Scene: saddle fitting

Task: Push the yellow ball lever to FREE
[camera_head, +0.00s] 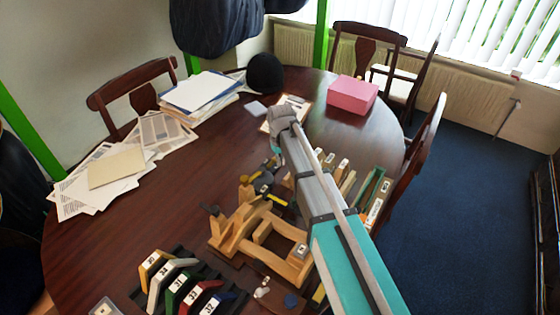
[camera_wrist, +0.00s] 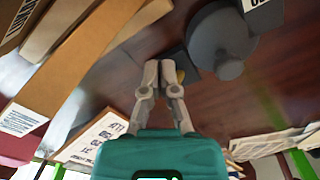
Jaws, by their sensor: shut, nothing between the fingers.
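My gripper (camera_wrist: 160,68) is shut and empty in the wrist view, its two pale fingers together at the tips. A small yellow rounded part (camera_wrist: 181,76), which looks like the ball of the lever, shows just right of the fingertips, partly hidden by the right finger. I cannot tell whether they touch. A dark grey round part (camera_wrist: 222,42) is beyond it to the right. In the head view, the wooden fixture (camera_head: 232,232) stands on the table below my gripper, with a yellow bar (camera_head: 276,199) on it. The lever's setting and any FREE mark are not readable.
A rack of coloured numbered pieces (camera_head: 185,285) stands at the front, and labelled blocks (camera_head: 375,212) lie right of the fixture. A pink box (camera_head: 352,95) and papers (camera_head: 115,168) are farther off. The left-middle of the table (camera_head: 165,205) is clear.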

